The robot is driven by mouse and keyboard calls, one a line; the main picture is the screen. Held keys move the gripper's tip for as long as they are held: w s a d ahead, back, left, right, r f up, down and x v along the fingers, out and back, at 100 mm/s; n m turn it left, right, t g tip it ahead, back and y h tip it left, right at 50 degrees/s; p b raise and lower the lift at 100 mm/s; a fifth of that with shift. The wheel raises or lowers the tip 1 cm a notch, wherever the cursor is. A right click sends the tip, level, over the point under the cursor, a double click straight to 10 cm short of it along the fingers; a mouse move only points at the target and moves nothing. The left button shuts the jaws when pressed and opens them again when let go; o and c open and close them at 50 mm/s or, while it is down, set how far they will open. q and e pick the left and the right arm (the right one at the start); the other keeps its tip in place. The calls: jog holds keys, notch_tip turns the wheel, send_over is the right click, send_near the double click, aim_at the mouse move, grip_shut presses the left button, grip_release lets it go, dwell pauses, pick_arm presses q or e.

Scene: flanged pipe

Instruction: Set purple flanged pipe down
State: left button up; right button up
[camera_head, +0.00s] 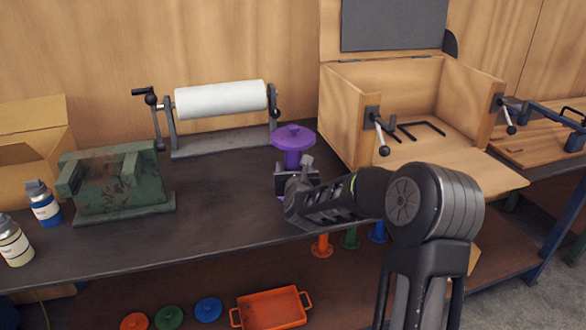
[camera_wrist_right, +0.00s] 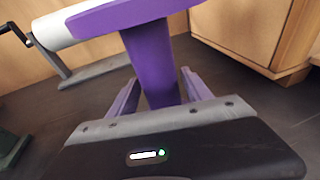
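The purple flanged pipe (camera_head: 293,140) is upright at the front middle of the workbench, with its round top flange clear in the head view. My right gripper (camera_head: 296,178) is around its shaft from the front right and hides most of the lower part. A bit of purple shows below the gripper; whether the base touches the bench is hidden. My left gripper is not in view.
The dark workbench (camera_head: 225,205) is clear left of the pipe. A paper roll holder (camera_head: 220,100) stands behind, a green metal block (camera_head: 115,180) and bottles (camera_head: 42,205) at left. An open wooden box (camera_head: 345,115) stands right. Below are an orange tray (camera_head: 272,309) and coloured flanged pieces.

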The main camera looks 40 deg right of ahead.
jog(key=shift+o, duration=0.4)
jog(key=shift+s+a+r, duration=0.1)
jog(key=shift+s+a, duration=0.1)
jog(key=shift+s, duration=0.15)
jog(key=b+v, duration=0.1)
jog(key=v, duration=1)
jog(key=shift+b, duration=0.4)
jog(key=shift+r, duration=0.1)
